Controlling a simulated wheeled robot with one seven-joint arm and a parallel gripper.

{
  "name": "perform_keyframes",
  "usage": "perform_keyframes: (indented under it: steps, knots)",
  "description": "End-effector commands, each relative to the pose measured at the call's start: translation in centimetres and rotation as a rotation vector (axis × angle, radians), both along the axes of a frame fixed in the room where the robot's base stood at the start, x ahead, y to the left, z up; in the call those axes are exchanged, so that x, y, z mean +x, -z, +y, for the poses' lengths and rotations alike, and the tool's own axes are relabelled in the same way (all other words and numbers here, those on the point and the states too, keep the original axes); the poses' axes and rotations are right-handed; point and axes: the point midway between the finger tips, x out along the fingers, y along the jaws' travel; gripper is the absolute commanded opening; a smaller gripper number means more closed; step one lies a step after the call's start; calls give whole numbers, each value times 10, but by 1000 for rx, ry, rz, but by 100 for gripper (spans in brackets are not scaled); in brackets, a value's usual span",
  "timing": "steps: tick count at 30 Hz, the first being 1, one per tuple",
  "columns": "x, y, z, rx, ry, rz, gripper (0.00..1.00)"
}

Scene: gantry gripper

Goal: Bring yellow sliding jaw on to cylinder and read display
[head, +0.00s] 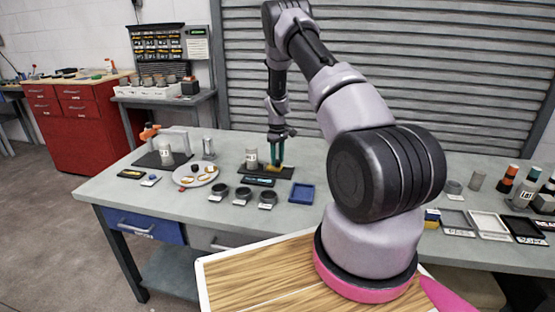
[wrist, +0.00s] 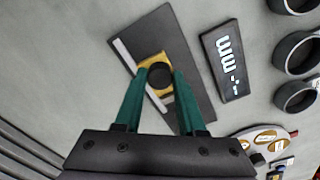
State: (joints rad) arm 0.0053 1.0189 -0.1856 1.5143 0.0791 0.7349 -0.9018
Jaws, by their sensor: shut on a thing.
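The yellow sliding jaw (head: 274,167) sits on a dark base plate (head: 286,172) on the bench. It also shows in the wrist view (wrist: 150,60), with a round black knob (wrist: 160,75) on top. My gripper (head: 276,163) points down, its green fingers shut on the knob from both sides in the wrist view (wrist: 159,80). A grey labelled cylinder (head: 251,156) stands upright at the plate's left end in the head view, with a gap to the jaw. The display (wrist: 226,62) lies beside the plate; I make out "mm" and dashes, no digits.
Another dark base with a labelled cylinder (head: 166,154) stands to the left. Trays (head: 489,224) lie at the right.

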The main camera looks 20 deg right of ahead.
Motion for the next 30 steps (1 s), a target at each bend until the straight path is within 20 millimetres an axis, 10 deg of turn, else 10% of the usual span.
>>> perform_keyframes:
  steps: [30]
  knots:
    - [21,0,31,-1,-1,0,0]
